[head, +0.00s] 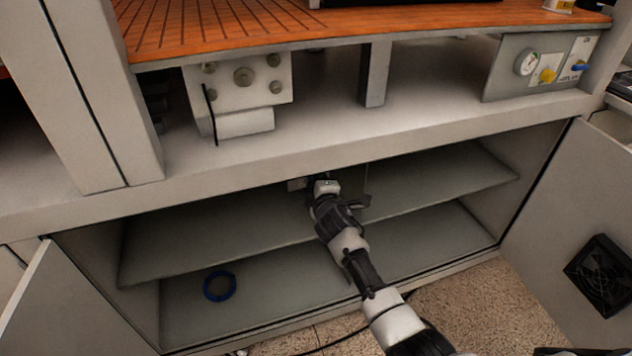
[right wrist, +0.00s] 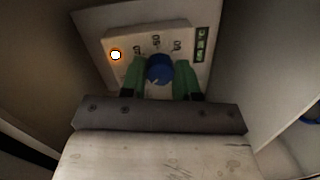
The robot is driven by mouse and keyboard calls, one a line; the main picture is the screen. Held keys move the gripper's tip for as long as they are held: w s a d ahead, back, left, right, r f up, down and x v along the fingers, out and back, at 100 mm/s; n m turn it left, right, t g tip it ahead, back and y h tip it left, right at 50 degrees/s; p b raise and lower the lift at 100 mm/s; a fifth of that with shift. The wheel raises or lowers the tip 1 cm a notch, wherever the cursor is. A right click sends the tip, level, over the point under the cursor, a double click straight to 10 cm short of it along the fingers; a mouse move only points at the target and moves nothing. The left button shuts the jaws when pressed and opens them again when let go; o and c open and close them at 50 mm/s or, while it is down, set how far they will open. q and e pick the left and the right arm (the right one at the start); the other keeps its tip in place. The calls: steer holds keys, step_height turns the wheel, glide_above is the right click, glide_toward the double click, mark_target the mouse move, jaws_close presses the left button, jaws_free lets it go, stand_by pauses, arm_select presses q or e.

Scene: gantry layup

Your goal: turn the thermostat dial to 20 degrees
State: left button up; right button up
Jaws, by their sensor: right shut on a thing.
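The thermostat is a pale plate (right wrist: 118,42) on the back wall inside the open cabinet. A round blue dial (right wrist: 159,69) sits in its middle, with dark numbers printed beyond it; they appear turned over and I cannot read them surely. The dial's pointer setting is not clear. My right gripper (right wrist: 158,64) has its green fingers on either side of the dial, shut on it. In the head view my right arm reaches into the cabinet, and its gripper (head: 323,180) largely hides the thermostat (head: 296,184). My left gripper is not in view.
A lit lamp (right wrist: 115,55) and a green label (right wrist: 201,45) are on the plate. A cabinet shelf (head: 200,235) lies beneath the arm. A blue ring (head: 219,286) lies on the cabinet floor. Open doors (head: 575,215) flank the opening.

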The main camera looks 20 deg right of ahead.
stand_by(0.3)
steer(key=o, duration=0.9)
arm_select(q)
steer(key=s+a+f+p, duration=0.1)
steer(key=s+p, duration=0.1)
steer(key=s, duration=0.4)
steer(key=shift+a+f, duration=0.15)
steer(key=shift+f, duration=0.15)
arm_select(e)
steer(key=s, duration=1)
steer(key=shift+s+a+r, duration=0.2)
steer(key=shift+s+r, duration=0.15)
steer(key=shift+s, duration=0.05)
steer(key=shift+f, duration=0.1)
